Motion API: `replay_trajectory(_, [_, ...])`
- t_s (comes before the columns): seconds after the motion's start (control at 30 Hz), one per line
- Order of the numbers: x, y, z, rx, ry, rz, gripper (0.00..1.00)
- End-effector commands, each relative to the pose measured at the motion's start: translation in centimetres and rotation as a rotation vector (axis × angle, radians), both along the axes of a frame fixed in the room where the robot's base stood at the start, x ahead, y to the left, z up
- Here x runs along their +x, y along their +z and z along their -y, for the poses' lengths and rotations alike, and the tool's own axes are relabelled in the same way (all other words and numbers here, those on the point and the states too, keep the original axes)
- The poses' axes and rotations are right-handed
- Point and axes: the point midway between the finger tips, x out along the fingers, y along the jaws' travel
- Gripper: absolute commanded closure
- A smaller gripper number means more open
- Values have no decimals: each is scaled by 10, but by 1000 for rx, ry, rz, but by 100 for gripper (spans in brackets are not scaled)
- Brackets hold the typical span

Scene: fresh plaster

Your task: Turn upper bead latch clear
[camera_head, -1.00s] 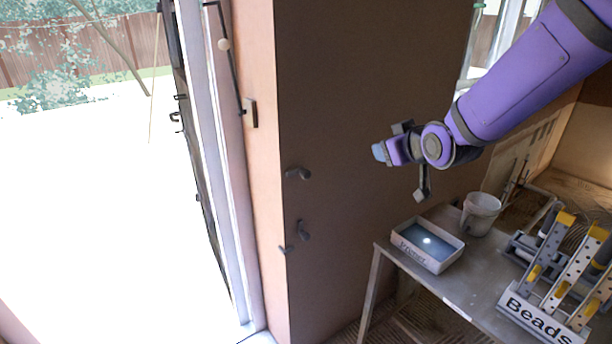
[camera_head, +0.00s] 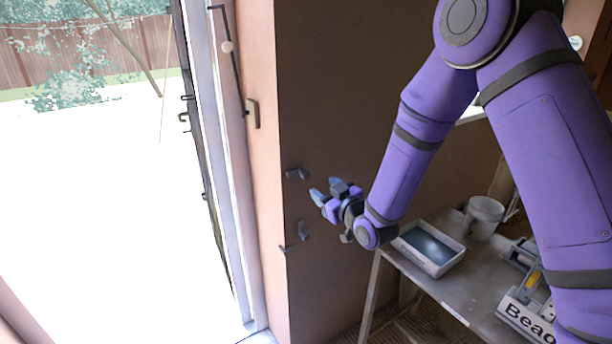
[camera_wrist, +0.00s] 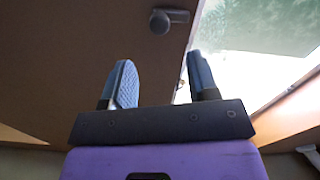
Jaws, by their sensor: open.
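The upper dark latch (camera_head: 298,174) sits on the brown wall face near its left corner, its arm pointing right and slightly down. Two more dark latches, one hanging down (camera_head: 303,231) and a small one (camera_head: 285,249), sit below it. My gripper (camera_head: 327,191) is open, just right of and slightly below the upper latch, apart from it. In the wrist view my two blue-grey fingers (camera_wrist: 161,80) are spread with nothing between them. A dark latch with a round end (camera_wrist: 170,19) shows beyond the fingertips; I cannot tell for certain which one it is.
A work table (camera_head: 440,292) at the lower right bears a white tray (camera_head: 429,265), a white cup (camera_head: 483,219) and a rack labelled Beads (camera_head: 527,315). A bright door or window opening is at left. A dark bracket (camera_head: 253,113) sits on the frame edge.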

Motion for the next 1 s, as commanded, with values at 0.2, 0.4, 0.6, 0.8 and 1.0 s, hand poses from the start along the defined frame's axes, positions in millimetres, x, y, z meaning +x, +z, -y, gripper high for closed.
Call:
replay_trajectory(0.2, [30,0,-21,1,-1,1,46])
replay_trajectory(0.4, [58,1,-40,1,-1,1,46])
replay_trajectory(0.6, [76,0,-51,-1,-1,-2,46])
replay_trajectory(0.8, [81,1,-55,-1,0,-1,46])
replay_trajectory(1.0, [81,1,-54,-1,-1,-2,46])
